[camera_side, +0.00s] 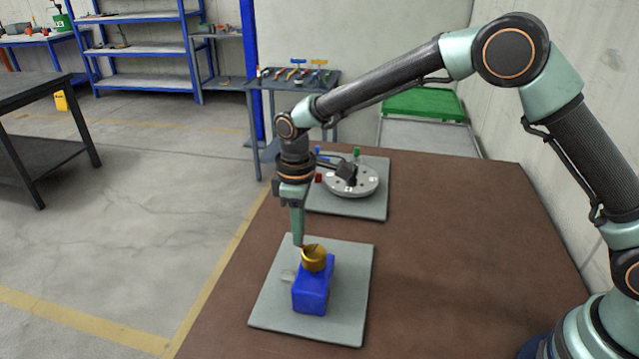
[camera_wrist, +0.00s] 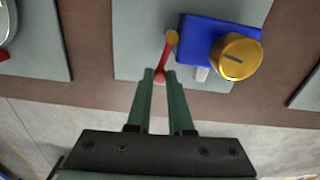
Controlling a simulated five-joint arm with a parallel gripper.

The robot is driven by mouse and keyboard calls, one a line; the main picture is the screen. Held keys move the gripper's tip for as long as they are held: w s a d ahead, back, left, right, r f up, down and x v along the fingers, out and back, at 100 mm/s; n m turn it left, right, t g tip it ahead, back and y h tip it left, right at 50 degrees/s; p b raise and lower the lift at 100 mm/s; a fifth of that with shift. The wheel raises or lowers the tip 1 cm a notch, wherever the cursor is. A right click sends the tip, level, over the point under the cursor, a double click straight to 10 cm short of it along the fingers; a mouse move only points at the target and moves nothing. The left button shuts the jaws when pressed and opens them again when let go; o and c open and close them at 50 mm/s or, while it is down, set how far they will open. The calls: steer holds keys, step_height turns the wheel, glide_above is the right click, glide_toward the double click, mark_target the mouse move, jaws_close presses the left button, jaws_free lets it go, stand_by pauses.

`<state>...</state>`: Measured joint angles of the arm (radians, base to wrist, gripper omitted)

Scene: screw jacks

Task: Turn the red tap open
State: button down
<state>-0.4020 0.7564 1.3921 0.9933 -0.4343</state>
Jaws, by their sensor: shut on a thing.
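The red tap (camera_wrist: 164,58) shows in the wrist view as a slim red handle running from a small brass hub down to a rounded end. It sits beside a blue block (camera_wrist: 190,42), which also shows in the side view (camera_side: 312,292). My gripper (camera_wrist: 160,74) has its two green fingers shut on the handle's rounded end. In the side view my gripper (camera_side: 299,243) points down at the far left of the block, and the handle is mostly hidden there. A round brass knob (camera_wrist: 236,57) with a dark slot is on the block.
The block stands on a grey plate (camera_side: 268,312) on the brown table (camera_side: 450,260). A light stub (camera_wrist: 202,74) sticks out of the block near my right finger. Behind, another plate (camera_side: 372,208) carries a round grey disc (camera_side: 362,186). The table's right side is clear.

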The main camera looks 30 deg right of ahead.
steer(key=m, duration=0.1)
steer(key=d+m, duration=0.1)
steer(key=m, duration=0.1)
steer(key=shift+w+d+m, duration=0.25)
steer(key=shift+w+m, duration=0.05)
steer(key=shift+m, duration=0.1)
steer(key=m, duration=0.1)
steer(key=d+m, duration=0.1)
steer(key=m, duration=0.2)
steer(key=shift+d+r+m, duration=0.1)
steer(key=shift+d+m, duration=0.2)
steer(key=shift+d, duration=0.1)
steer(key=m, duration=0.1)
steer(key=d+m, duration=0.1)
steer(key=m, duration=0.2)
steer(key=shift+s+d, duration=0.25)
steer(key=shift+s+d+m, duration=0.15)
steer(key=shift+d+m, duration=0.05)
steer(key=shift+m, duration=0.55)
steer(key=shift+s+d+m, duration=0.15)
steer(key=shift+d+m, duration=0.05)
steer(key=shift+m, duration=0.55)
steer(key=c, duration=0.8)
jaws_free()
steer(key=shift+s, duration=0.1)
